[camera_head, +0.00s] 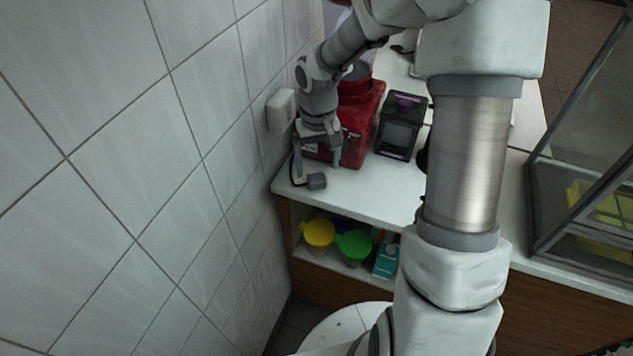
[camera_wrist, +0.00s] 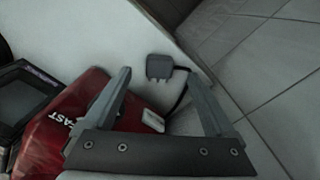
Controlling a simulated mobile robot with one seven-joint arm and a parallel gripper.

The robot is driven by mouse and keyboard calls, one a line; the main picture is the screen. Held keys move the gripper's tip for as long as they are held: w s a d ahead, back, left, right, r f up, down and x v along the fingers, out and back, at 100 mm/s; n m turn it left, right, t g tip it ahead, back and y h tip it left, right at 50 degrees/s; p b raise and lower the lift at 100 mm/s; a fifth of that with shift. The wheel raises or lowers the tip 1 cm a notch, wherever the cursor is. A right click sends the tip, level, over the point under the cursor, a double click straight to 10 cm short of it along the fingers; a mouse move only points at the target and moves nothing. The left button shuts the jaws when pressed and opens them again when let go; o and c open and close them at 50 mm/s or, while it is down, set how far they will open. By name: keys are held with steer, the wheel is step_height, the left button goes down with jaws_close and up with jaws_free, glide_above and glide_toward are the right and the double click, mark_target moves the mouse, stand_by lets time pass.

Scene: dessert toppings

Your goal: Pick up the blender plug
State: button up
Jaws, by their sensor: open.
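The blender plug (camera_head: 317,181) is a small dark grey block lying on the white counter near its front left corner. It also shows in the wrist view (camera_wrist: 159,67), with its prongs and a dark cord running off beside it. The red blender base (camera_head: 358,133) stands just behind it, and its red body fills the lower left of the wrist view (camera_wrist: 60,125). My gripper (camera_head: 318,163) is above the counter, in front of the red base. In the wrist view my gripper (camera_wrist: 158,75) is open and empty, with the plug between and just beyond the fingertips, apart from them.
A wall socket (camera_head: 282,109) is on the tiled wall at left. A black box-shaped device (camera_head: 401,125) stands right of the red base. A shelf below holds a yellow cup (camera_head: 318,234), a green cup (camera_head: 355,246) and a teal carton (camera_head: 386,258). A glass case (camera_head: 590,190) stands at right.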

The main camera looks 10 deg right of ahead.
mark_target(317, 179)
steer(key=shift+w+f+b, duration=0.2)
steer(key=shift+f+b, duration=0.2)
steer(key=shift+f, duration=2.5)
jaws_close()
